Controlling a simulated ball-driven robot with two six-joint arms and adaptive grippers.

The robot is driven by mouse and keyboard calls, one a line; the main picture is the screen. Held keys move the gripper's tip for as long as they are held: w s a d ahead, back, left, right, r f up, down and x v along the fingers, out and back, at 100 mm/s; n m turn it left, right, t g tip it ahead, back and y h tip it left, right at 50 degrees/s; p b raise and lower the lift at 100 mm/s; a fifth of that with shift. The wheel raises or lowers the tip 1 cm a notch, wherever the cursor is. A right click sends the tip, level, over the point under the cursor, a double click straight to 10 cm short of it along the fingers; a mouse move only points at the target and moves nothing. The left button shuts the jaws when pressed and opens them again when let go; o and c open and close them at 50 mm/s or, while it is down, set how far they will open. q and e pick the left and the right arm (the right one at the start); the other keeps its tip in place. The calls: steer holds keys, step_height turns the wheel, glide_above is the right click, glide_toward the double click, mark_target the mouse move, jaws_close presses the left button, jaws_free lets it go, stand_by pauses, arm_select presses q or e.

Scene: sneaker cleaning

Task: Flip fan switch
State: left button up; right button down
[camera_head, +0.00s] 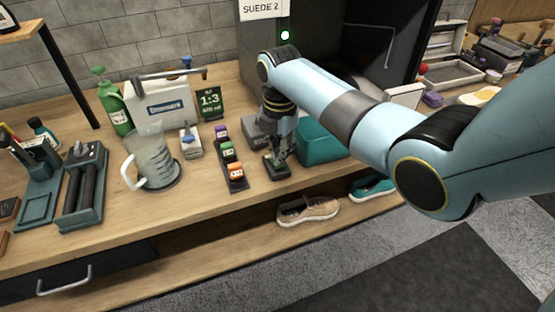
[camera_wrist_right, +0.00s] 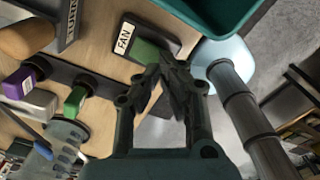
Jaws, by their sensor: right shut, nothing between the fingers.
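The fan switch is a small dark box with a white FAN label (camera_wrist_right: 123,38) and a dark green part (camera_wrist_right: 147,52) beside the label. In the head view its dark base (camera_head: 279,172) shows on the workbench, partly covered by my gripper. My right gripper (camera_head: 279,152) points down at it from above. In the wrist view the right gripper's fingertips (camera_wrist_right: 163,62) are together and empty, right at the green part; I cannot tell whether they touch it. My left gripper is in neither view.
A dark strip with purple, green and orange blocks (camera_head: 235,171) lies left of my right gripper. A teal bin (camera_head: 318,146) stands close on its right. A clear jug (camera_head: 150,160) is farther left. Shoes (camera_head: 307,211) sit on the shelf below the bench edge.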

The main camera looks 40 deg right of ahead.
steer(key=shift+f+b, duration=0.6)
steer(key=shift+f, duration=0.4)
stand_by(0.3)
step_height(320, 180, up, 7)
steer(key=p, duration=0.8)
steer(key=shift+r, duration=0.1)
stand_by(0.4)
